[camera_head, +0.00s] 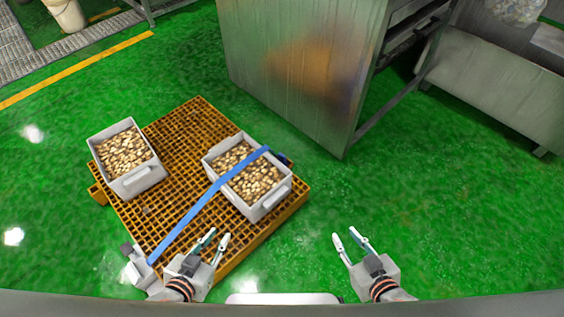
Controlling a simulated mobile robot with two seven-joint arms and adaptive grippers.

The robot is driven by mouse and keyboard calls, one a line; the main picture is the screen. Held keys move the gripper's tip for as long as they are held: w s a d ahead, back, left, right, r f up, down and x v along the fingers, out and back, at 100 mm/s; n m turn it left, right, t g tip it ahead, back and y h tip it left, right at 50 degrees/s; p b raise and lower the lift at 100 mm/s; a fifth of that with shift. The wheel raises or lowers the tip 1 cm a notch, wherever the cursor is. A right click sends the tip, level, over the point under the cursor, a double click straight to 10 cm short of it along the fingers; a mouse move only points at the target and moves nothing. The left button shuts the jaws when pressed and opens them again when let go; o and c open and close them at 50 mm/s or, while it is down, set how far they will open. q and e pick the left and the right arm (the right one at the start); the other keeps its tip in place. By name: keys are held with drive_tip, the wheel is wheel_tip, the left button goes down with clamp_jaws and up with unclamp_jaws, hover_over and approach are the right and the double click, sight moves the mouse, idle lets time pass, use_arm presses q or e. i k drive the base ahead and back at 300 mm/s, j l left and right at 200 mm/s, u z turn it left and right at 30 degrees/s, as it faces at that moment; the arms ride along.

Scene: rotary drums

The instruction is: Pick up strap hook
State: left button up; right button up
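A blue strap (205,198) runs diagonally over the orange grid pallet (175,205) and across the right grey crate (265,209). At its lower left end is a grey and dark metal fitting (139,268), beside the pallet's near left corner. A small dark piece (283,159) shows at its far end, behind the right crate. I cannot tell which of these is the hook. My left gripper (216,237) is open and empty, over the pallet's near edge and right of the grey fitting. My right gripper (346,235) is open and empty above the green floor, right of the pallet.
A left grey crate (143,181) and the right one both hold many brownish pieces. A large metal cabinet (290,70) stands behind the pallet, with a metal trough (495,95) at the right. Green floor (430,210) is clear on the right.

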sight(281, 156)
drive_tip(key=i+l+u, duration=0.1)
drive_tip(key=l, duration=0.25)
drive_tip(key=i+l+u, duration=0.25)
drive_tip(key=i+l, duration=0.15)
drive_tip(key=l, duration=0.3)
drive_tip(key=i+l+u, duration=0.15)
drive_tip(key=l, duration=0.2)
drive_tip(key=i+l+u, duration=0.1)
drive_tip(key=l, duration=0.3)
drive_tip(key=i+l+u, duration=0.15)
drive_tip(key=l, duration=0.25)
drive_tip(key=i+l+u, duration=0.1)
drive_tip(key=l, duration=0.3)
drive_tip(key=i+l+u, duration=0.1)
drive_tip(key=i+l, duration=0.2)
drive_tip(key=i, duration=0.15)
